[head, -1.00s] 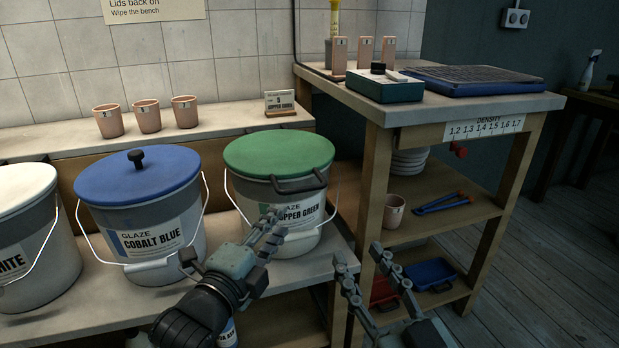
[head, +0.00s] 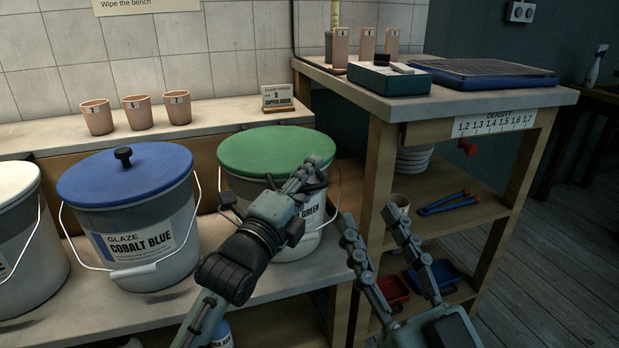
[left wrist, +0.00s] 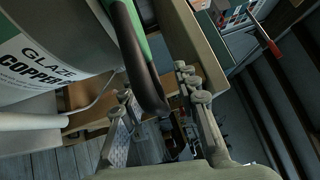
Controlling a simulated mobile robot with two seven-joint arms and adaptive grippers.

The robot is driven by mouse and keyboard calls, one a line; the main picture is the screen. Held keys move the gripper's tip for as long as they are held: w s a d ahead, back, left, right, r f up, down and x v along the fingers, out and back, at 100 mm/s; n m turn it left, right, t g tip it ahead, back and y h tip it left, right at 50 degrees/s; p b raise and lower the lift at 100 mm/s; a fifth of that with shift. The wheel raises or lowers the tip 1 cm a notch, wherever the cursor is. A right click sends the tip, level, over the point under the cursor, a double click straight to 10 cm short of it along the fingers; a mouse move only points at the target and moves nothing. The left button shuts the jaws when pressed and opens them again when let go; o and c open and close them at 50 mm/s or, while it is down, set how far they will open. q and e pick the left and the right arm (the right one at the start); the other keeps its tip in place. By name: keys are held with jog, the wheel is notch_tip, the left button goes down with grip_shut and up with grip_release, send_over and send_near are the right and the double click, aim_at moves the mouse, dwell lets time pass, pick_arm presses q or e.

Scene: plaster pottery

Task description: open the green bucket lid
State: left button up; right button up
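The green lid (head: 268,150) lies flat on the copper green glaze bucket (head: 285,248). Its dark handle is mostly hidden behind my left gripper (head: 306,178) in the head view. In the left wrist view the dark handle (left wrist: 149,80) passes between the two fingers of my left gripper (left wrist: 153,86). These fingers stand apart with gaps beside the handle; I see no firm contact. The bucket label (left wrist: 35,55) shows at the left there. My right gripper (head: 370,217) is open and empty in front of the wooden shelf unit.
The cobalt blue bucket (head: 150,245) with its blue lid (head: 125,174) stands left of the green one. Pink cups (head: 137,113) stand on the back ledge beside a small sign (head: 284,97). The shelf unit (head: 376,180) stands close on the right.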

pick_arm(q)
grip_shut()
jog(key=shift+r, duration=0.25)
